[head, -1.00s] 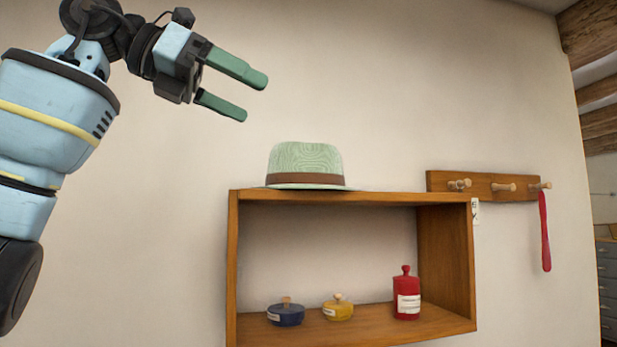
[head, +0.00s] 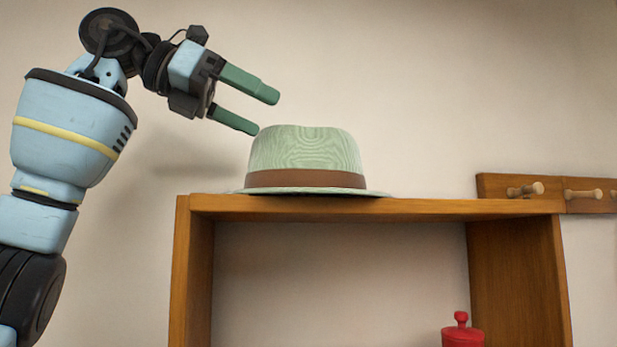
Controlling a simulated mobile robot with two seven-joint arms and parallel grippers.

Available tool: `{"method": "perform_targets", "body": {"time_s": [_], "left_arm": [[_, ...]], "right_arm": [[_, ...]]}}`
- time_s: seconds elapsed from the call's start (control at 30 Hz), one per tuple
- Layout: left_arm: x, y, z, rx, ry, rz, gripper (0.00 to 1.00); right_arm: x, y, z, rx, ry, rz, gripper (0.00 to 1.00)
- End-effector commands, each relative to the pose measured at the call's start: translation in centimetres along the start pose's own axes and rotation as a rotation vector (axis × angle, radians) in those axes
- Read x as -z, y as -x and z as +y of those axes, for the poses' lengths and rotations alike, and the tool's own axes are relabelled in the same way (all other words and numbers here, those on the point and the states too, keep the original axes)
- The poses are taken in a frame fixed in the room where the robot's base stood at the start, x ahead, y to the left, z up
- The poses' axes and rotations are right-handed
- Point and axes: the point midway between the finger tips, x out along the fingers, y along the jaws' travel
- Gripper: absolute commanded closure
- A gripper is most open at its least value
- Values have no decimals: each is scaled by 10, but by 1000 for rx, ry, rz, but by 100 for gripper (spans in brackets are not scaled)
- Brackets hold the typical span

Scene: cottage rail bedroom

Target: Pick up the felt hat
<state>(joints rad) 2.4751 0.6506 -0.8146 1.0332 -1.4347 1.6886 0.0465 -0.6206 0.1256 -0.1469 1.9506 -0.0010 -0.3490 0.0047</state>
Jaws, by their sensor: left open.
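The felt hat (head: 304,152) is pale green with a brown band and a flat brim. It rests upright on top of the wooden wall shelf (head: 400,208). My left gripper (head: 268,114) is open and empty, above and to the left of the hat's crown. Its green fingers point right and slightly down. The lower fingertip appears close to the crown's upper left edge in the picture; I cannot tell whether they touch. My right gripper is not in view.
A wooden peg rail (head: 545,192) is on the wall at the right, near the shelf top. A red lidded container (head: 462,332) shows partly inside the shelf at the lower right. The wall above the hat is clear.

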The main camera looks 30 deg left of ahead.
Motion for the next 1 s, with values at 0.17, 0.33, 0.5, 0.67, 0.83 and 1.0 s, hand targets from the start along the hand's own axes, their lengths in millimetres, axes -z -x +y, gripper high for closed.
{"method": "perform_targets", "body": {"time_s": [0.17,0.33,0.5,0.67,0.83,1.0], "left_arm": [[1,-16,1,0,0,3,0],[1,-27,0,0,1,2,0],[1,-31,0,0,1,2,0],[4,-49,0,1,1,5,0],[4,-72,0,1,1,3,0],[4,-78,0,-1,1,0,0]], "right_arm": [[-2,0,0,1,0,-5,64],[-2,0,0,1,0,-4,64],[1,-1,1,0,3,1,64],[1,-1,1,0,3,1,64],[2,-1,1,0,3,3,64],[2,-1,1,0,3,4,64]]}}
